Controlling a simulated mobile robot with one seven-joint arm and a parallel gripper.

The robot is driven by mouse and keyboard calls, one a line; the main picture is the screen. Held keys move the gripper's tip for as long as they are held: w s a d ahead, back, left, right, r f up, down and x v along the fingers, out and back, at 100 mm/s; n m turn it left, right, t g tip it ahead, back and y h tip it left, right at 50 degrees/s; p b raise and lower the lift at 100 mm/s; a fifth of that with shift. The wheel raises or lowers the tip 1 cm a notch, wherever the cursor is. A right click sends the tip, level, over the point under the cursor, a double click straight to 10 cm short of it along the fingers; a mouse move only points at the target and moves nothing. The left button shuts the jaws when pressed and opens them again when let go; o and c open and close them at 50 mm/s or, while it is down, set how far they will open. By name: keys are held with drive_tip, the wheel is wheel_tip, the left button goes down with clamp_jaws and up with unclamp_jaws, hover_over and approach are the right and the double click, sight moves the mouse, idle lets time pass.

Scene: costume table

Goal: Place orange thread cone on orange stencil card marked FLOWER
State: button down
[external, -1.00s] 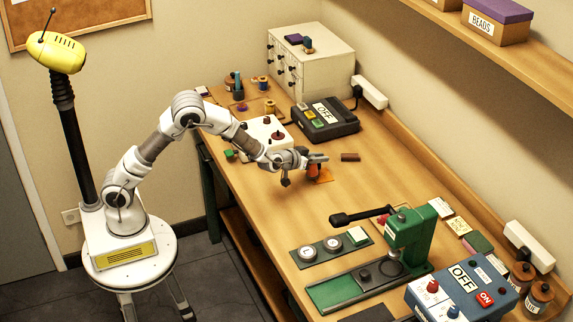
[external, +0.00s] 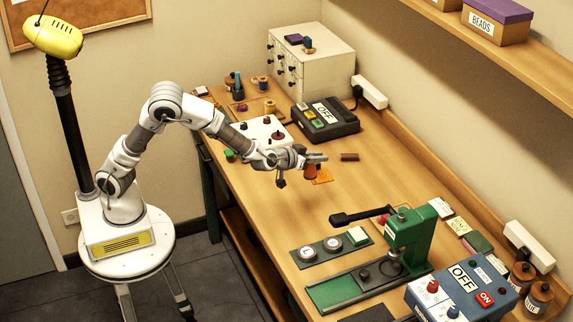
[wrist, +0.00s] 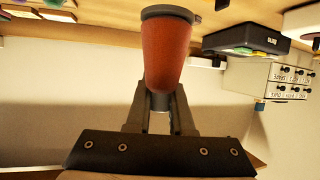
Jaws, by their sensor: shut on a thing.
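My gripper (external: 316,158) is shut on the orange thread cone (external: 310,172). In the wrist view, the fingers (wrist: 160,100) grip the cone's narrow end, and the orange-red cone (wrist: 167,55) has its wide dark-rimmed end toward the table. The orange stencil card (external: 325,176) lies flat on the table, just right of the cone in the external view. The cone overlaps the card's left part there. I cannot tell whether the cone touches the table or card. The card's lettering is too small to read.
A dark brown block (external: 349,157) lies right of the gripper. A green press (external: 412,235) stands toward the front.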

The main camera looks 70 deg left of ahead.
drive_tip(key=w, duration=0.1)
drive_tip(key=b, duration=0.2)
hover_over(327, 172)
wheel_tip(327, 172, down, 6)
drive_tip(key=r, duration=0.1)
drive_tip(key=shift+a+f, duration=0.1)
drive_tip(key=shift+f, duration=2.25)
drive_tip(key=shift+f, duration=0.2)
drive_tip(key=c, duration=0.8)
unclamp_jaws()
drive_tip(key=shift+r, duration=0.1)
